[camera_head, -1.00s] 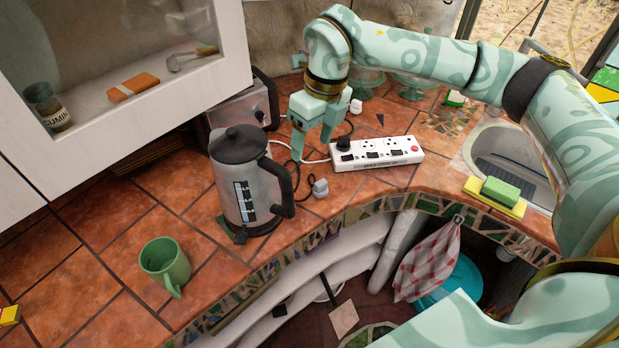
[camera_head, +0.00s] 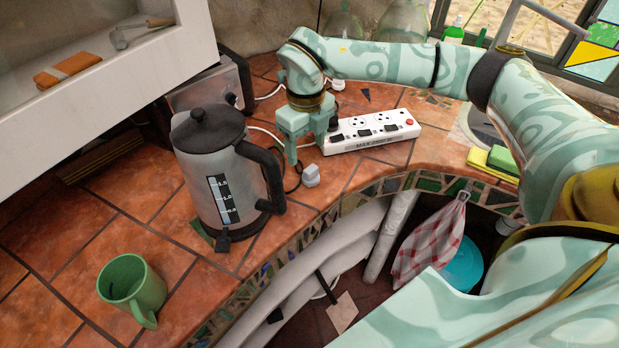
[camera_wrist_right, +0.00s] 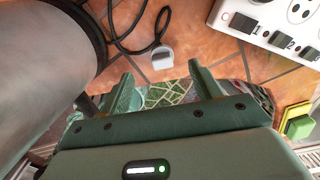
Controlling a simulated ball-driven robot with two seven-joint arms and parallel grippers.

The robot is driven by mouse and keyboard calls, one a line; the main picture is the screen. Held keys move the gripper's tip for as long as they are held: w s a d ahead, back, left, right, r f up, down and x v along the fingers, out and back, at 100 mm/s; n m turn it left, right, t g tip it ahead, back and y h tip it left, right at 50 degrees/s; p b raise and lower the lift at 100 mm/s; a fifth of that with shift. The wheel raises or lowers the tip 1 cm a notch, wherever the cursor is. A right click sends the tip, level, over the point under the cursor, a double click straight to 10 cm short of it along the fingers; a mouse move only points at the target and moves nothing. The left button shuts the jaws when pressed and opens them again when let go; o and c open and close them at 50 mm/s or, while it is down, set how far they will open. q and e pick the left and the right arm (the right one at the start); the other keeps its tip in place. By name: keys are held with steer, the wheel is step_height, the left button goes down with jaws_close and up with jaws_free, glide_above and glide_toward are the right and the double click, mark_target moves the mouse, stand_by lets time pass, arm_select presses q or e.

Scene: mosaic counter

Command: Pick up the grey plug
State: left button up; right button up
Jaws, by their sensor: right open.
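The grey plug (camera_head: 311,175) lies on the tiled counter, just right of the kettle, with a dark cord looping from it. In the right wrist view the plug (camera_wrist_right: 162,58) shows whole, ahead of my fingertips and roughly centred between them. My right gripper (camera_head: 306,150) is open and empty, pointing down behind and slightly left of the plug in the head view. In the wrist view its two fingers (camera_wrist_right: 160,80) are spread apart, and I see no contact with the plug. My left gripper is not in view.
The metal kettle (camera_head: 220,180) stands close left of my gripper. A white power strip (camera_head: 371,132) lies close on the right, and a toaster (camera_head: 212,85) stands behind. A green mug (camera_head: 132,287) is front left. The counter's front edge runs near the plug.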

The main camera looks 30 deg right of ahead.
mark_target(311, 169)
step_height(311, 169, down, 3)
steer(key=shift+r, duration=0.15)
steer(key=f, duration=0.2)
steer(key=s+f+b, duration=0.1)
steer(key=f, duration=0.1)
steer(key=shift+s+d+f, duration=0.1)
steer(key=shift+d+f, duration=0.1)
steer(key=shift+f, duration=0.6)
steer(key=shift+r, duration=0.1)
steer(key=c, duration=1)
